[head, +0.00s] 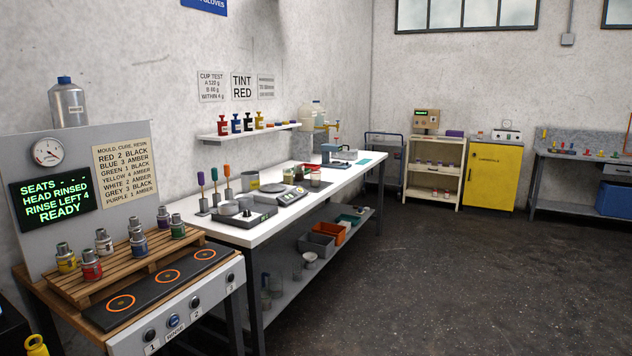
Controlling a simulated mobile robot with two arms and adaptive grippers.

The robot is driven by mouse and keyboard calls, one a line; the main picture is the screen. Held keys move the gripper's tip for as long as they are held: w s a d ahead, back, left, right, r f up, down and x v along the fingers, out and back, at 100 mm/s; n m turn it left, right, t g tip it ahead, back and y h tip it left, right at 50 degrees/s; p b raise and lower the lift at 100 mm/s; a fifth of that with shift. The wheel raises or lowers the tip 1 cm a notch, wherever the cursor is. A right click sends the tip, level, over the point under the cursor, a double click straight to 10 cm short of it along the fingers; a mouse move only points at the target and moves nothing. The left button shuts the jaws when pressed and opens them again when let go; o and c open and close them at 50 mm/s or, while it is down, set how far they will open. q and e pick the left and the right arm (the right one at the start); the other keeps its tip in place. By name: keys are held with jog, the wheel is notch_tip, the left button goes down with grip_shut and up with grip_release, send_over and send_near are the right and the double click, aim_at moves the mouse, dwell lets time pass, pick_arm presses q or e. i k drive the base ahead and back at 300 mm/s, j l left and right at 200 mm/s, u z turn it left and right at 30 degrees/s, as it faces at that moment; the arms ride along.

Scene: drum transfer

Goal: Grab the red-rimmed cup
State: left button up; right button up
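I cannot make out a cup with a clearly red rim. Several small cups or pots stand on the white bench (338,184), around the scale (291,195) and behind it, too small to tell their rim colours. A pale cup (310,260) is on the bench's lower shelf, with clear vessels beside it. Small cups also sit in the cream shelf unit (434,169) at the back, their rims unclear. Neither of my grippers is in view.
At front left, a pallet (125,270) holds several metal drums, including a red-banded one (91,265), behind a black plate with three orange rings (170,275). A yellow cabinet (495,178) stands at the back. The dark floor (440,270) right of the bench is clear.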

aim_at(315, 175)
jog(key=i+l+z, duration=0.25)
jog(key=i, duration=0.15)
jog(key=i+z, duration=0.2)
jog(key=i, duration=0.25)
jog(key=i+z, duration=0.15)
jog(key=i, duration=1.45)
